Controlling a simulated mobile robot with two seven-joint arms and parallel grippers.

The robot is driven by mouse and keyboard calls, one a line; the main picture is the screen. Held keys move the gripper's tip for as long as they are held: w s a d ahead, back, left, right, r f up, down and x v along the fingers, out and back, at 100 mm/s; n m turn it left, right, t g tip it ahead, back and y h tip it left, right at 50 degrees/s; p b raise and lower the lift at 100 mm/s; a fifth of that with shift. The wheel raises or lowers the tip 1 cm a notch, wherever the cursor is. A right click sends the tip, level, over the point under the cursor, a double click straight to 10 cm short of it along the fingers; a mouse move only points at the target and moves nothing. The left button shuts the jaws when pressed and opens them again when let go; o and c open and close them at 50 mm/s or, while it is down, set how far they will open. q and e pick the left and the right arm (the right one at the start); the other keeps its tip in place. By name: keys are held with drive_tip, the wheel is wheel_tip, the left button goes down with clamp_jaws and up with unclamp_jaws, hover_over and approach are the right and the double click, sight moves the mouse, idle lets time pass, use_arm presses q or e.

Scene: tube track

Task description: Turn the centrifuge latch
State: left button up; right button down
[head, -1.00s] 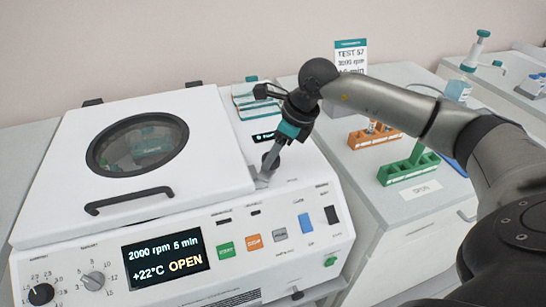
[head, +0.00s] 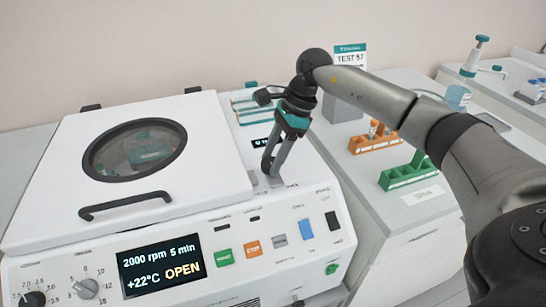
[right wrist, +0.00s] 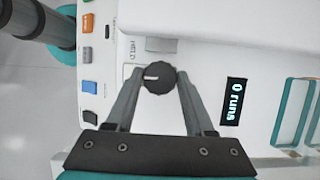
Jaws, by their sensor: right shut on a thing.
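The centrifuge (head: 60,195) stands at the left in the head view with its white lid down. Its display (head: 161,264) reads 2000 rpm, 5 min, +22°C and OPEN. The latch (right wrist: 160,77) is a dark round knob with a white mark, on the top panel right of the lid. My right gripper (head: 271,174) points down at that spot. In the right wrist view its fingers (right wrist: 161,79) sit on both sides of the knob, shut on it. In the head view the fingers hide most of the knob. My left gripper is not in view.
Buttons and a blue switch (head: 306,229) line the centrifuge front. A small screen reading 0 runs (right wrist: 234,101) lies near the gripper. An orange rack (head: 374,143) and a green rack (head: 408,174) stand on the bench at right, before a TEST 57 sign (head: 350,58).

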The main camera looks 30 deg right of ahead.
idle(0.5)
drive_tip(key=shift+c, duration=1.3)
unclamp_jaws()
drive_tip(key=shift+r, duration=0.1)
drive_tip(key=p+v, duration=0.2)
drive_tip(key=v, duration=1.3)
